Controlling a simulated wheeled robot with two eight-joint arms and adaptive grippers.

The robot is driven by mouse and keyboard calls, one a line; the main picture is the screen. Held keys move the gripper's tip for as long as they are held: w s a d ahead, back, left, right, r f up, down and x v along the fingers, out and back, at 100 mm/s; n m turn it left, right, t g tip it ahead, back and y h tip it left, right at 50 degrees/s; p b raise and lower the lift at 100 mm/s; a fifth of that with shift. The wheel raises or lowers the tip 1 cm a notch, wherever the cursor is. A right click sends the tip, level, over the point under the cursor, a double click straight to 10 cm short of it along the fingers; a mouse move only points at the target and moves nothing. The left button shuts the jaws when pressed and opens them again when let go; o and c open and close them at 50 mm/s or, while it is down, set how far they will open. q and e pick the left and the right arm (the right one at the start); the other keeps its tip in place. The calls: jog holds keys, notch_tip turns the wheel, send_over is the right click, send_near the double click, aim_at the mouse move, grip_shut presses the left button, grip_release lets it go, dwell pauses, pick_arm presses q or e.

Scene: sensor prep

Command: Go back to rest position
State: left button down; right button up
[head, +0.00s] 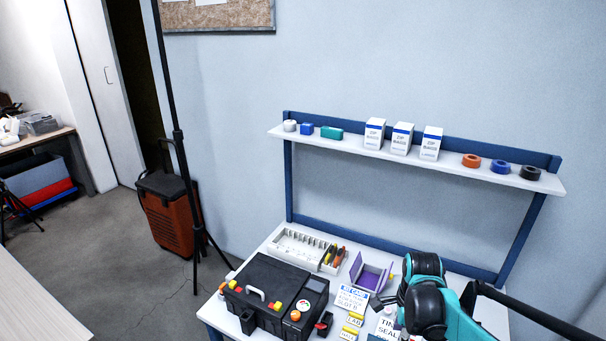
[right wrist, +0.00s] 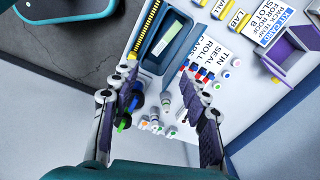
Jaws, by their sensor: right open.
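In the head view my right arm (head: 425,295) reaches over the right part of the white workbench (head: 256,252). The fingers there are partly hidden by the arm. My left gripper is not in view.
A black case (head: 262,285), purple holder (head: 370,275), kit card (head: 352,298) and white tray (head: 297,250) stand on the bench. A shelf (head: 345,143) holds boxes and tape. A tripod pole (head: 180,150) stands left.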

jog(key=s+a+r+n+t, duration=0.6)
jog(key=s+a+n, duration=0.3)
jog(key=n, duration=1.2)
jog(key=shift+s+a+r+t, duration=0.4)
jog(key=shift+s+r, duration=0.1)
jog(key=shift+s, duration=0.35)
dwell(0.3)
